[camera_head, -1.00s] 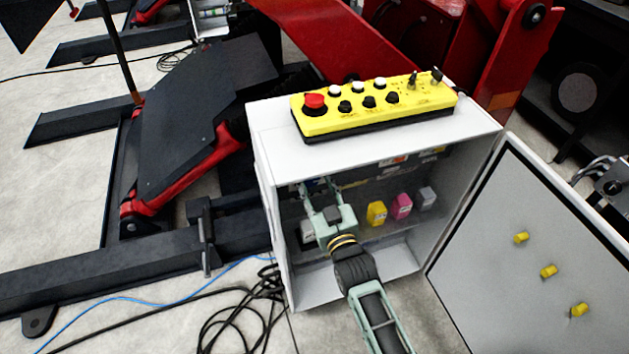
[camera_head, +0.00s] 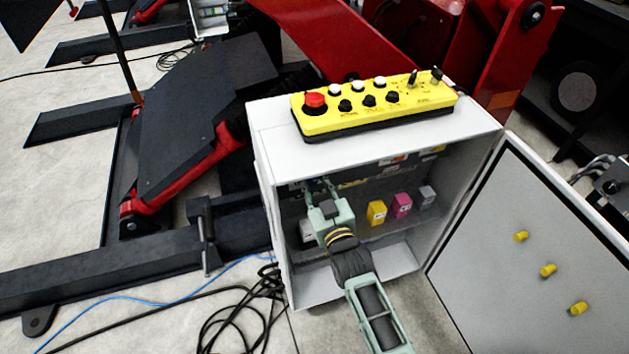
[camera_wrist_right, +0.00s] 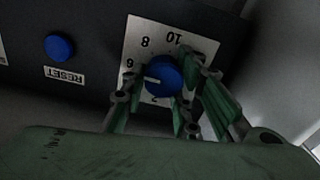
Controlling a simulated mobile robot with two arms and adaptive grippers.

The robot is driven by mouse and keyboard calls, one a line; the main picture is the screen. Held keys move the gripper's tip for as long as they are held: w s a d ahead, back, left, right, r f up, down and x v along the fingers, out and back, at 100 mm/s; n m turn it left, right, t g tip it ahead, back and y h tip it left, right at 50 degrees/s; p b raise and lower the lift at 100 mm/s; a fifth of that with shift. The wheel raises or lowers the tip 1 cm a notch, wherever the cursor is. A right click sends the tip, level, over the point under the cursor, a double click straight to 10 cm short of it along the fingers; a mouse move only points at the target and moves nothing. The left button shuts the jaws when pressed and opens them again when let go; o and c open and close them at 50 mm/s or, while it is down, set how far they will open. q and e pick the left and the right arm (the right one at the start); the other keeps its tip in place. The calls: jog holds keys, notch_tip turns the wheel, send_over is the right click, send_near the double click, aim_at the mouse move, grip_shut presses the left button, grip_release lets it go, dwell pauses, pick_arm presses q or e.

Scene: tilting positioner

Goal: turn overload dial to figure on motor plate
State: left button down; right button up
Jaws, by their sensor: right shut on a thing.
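The overload dial (camera_wrist_right: 165,77) is a blue knob on a pale scale plate (camera_wrist_right: 138,32) in the right wrist view. The scale figures appear turned over; 6, 8 and 10 are readable. The knob's white pointer mark points left, just below the 6. My right gripper (camera_wrist_right: 168,84) is shut on the dial, a green finger on each side. In the head view my right gripper (camera_head: 319,187) reaches into the left part of the open grey cabinet (camera_head: 285,130), hiding the dial there. My left gripper is out of view. I cannot make out a motor plate.
A blue RESET button (camera_wrist_right: 59,47) sits left of the dial. Yellow (camera_head: 377,212), magenta (camera_head: 401,205) and grey (camera_head: 426,196) blocks stand inside the cabinet. A yellow control box (camera_head: 375,108) lies on top. The cabinet door (camera_head: 530,300) hangs open to the right; cables lie on the floor.

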jog(key=shift+d+m, duration=0.2)
jog(key=shift+m, duration=0.2)
jog(key=m, duration=0.3)
jog(key=shift+f, duration=0.1)
jog(key=shift+f+m, duration=0.15)
jog(key=shift+m, duration=1.1)
jog(key=shift+f+m, duration=0.15)
jog(key=shift+m, duration=1.1)
jog(key=shift+f, duration=0.1)
jog(key=o, duration=1)
jog(key=shift+d, duration=0.1)
